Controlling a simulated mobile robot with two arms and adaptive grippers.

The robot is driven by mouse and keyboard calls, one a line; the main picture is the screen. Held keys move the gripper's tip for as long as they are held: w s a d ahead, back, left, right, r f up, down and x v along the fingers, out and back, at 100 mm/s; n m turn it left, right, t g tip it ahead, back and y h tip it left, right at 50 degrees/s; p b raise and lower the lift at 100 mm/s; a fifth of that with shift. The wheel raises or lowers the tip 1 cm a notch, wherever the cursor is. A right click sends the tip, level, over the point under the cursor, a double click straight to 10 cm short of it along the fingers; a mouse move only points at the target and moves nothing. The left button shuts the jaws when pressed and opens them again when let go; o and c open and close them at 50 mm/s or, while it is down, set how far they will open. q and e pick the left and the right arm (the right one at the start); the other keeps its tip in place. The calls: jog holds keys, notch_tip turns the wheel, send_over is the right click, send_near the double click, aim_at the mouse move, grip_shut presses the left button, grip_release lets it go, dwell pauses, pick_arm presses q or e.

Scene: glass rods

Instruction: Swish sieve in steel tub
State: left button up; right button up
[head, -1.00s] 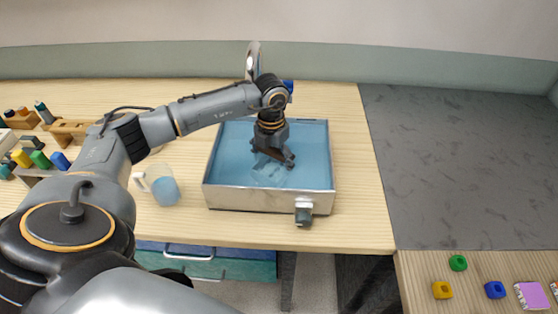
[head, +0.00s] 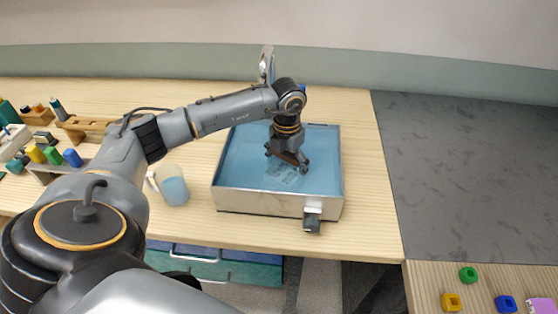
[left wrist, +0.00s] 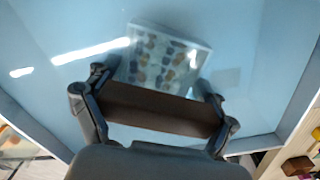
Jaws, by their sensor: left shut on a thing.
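The steel tub (head: 262,202) stands on the wooden table and holds blue water. My left gripper (head: 288,163) points down into the tub, right of its middle. In the left wrist view, the left gripper (left wrist: 156,102) is shut on the dark brown bar (left wrist: 160,108) of the sieve. The sieve (left wrist: 162,58) is a pale, see-through square with several coloured spots, just beyond the fingers. In the head view the sieve (head: 286,177) shows only faintly through the water below the gripper. My right gripper is out of view.
A clear mug (head: 174,188) with blue liquid stands left of the tub. A tap (head: 266,65) rises behind it, and a grey valve (head: 312,219) sticks out in front. Coloured pegs (head: 54,156) and wooden racks fill the left. The dark grey surface (head: 460,170) at right is clear.

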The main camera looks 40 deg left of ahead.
aim_at(274, 164)
pick_arm(q)
jog(key=shift+w+d, duration=0.5)
jog(key=shift+d, duration=0.2)
jog(key=shift+s+a, duration=0.45)
jog(key=shift+a, duration=0.25)
jog(key=shift+s+a, duration=0.45)
jog(key=shift+a, duration=0.3)
jog(key=shift+s+a, duration=0.45)
jog(key=shift+a, duration=0.25)
jog(key=shift+w+d+r+b, duration=0.1)
jog(key=shift+w+d, duration=0.35)
jog(key=shift+d, duration=0.25)
jog(key=shift+w+d+f+b, duration=0.15)
jog(key=shift+w+d, duration=0.3)
jog(key=shift+d, duration=0.3)
jog(key=shift+w+d+r+b, duration=0.15)
jog(key=shift+w+d, duration=0.3)
jog(key=shift+d, duration=0.25)
notch_tip(274, 164, up, 7)
jog(key=p, duration=0.4)
jog(key=shift+p, duration=0.35)
jog(key=shift+r+p, duration=1.25)
jog(key=shift+r, duration=0.75)
notch_tip(274, 164, up, 5)
jog(key=p, duration=0.3)
jog(key=shift+s, duration=0.1)
